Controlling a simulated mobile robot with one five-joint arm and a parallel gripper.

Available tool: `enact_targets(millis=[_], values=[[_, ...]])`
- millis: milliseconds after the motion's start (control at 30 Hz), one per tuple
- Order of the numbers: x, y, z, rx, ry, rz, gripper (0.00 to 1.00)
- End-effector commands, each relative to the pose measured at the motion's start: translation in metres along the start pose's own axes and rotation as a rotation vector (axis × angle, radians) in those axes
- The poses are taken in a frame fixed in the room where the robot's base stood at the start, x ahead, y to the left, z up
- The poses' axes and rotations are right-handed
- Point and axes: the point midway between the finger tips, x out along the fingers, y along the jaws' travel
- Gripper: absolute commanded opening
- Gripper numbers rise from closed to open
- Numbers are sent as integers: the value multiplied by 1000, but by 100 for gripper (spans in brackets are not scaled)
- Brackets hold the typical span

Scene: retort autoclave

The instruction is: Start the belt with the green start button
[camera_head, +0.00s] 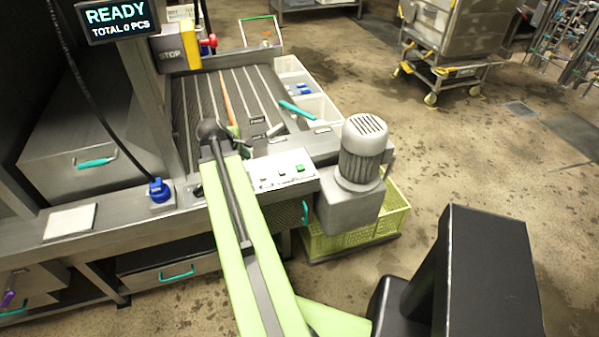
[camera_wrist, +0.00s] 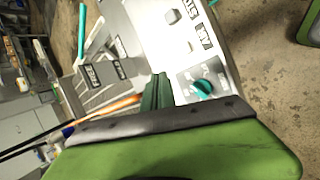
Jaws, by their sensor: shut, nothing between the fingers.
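The white control panel (camera_head: 281,171) sits at the near end of the belt (camera_head: 215,100), beside my arm. It carries a small green button (camera_head: 299,167) and a second small greenish control (camera_head: 282,172). In the wrist view the panel face (camera_wrist: 187,60) shows a teal rotary knob (camera_wrist: 203,87), pale square buttons and partly cut-off black labels. No button there looks clearly green. My gripper (camera_wrist: 157,92) has its dark green fingers together and empty, over the panel's edge and left of the knob. In the head view my arm largely hides the gripper.
A display (camera_head: 117,20) reads READY, TOTAL 0 PCS. A grey motor (camera_head: 363,150) rises right of the panel, above a yellow-green crate (camera_head: 350,238). Open floor lies to the right.

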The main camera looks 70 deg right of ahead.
Motion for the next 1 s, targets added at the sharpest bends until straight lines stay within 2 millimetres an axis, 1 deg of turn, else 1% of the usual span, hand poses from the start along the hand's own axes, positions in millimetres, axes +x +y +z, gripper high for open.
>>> enact_targets(millis=[33,67,100,200,300,333,400,500,800,1000], values=[[18,8,31,-22,-37,16,0],[26,13,48,-44,-58,27,0],[34,19,71,-71,-86,38,0],[51,30,120,-133,-148,58,0],[60,36,154,-180,-192,66,0],[62,37,161,-190,-202,68,0],[64,38,172,-207,-217,69,0],[65,39,178,-216,-224,70,0],[65,39,176,-216,-223,70,0],[75,32,172,-216,-222,70,0]])
